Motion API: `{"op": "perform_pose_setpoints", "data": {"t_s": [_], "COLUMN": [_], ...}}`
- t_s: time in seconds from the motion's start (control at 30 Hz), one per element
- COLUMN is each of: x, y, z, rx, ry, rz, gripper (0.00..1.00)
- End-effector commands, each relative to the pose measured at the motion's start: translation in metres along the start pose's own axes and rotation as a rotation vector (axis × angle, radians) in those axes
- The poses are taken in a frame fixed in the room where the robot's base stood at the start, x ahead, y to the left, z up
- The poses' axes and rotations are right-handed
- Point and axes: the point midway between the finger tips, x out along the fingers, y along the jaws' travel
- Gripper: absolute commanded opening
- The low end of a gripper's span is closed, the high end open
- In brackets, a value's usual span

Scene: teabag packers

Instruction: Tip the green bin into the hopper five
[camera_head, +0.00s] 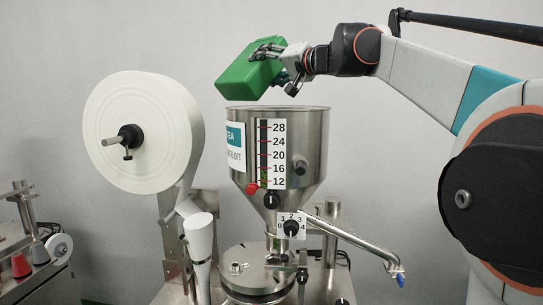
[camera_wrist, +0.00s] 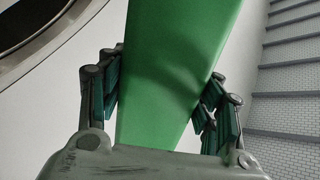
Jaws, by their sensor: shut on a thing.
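The green bin (camera_head: 249,71) is held in the air above the steel hopper (camera_head: 311,131), tilted with its lower end down to the left. My gripper (camera_head: 272,54) is shut on the bin. In the wrist view, the green bin (camera_wrist: 176,75) fills the middle, with gripper fingers (camera_wrist: 163,88) pressed on both sides. The bin's opening and contents are hidden from both views. The hopper has a scale (camera_head: 271,154) marked 12 to 28, with some green showing low in its window. The hopper's inside is hidden. No label reading "five" shows on it.
A large white paper roll (camera_head: 142,132) stands left of the hopper. A dial (camera_head: 291,229) marked 0 to 4 sits below it. A metal arm with a blue tip (camera_head: 399,279) reaches out to the lower right. Another machine (camera_head: 36,255) stands at the far left.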

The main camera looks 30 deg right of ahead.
Motion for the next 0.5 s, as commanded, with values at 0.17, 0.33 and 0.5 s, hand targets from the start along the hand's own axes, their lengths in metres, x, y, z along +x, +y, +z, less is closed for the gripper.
{"op": "perform_pose_setpoints", "data": {"t_s": [0.17,0.33,0.5], "x": [-0.0001,0.0006,0.0034], "y": [-0.0003,-0.0001,0.0015], "z": [-0.0003,0.0001,0.0022], "rx": [0.001,0.011,0.061], "ry": [0.0,0.0,0.0], "rz": [0.0,0.0,0.0], "gripper": [0.2,0.2,0.2]}}
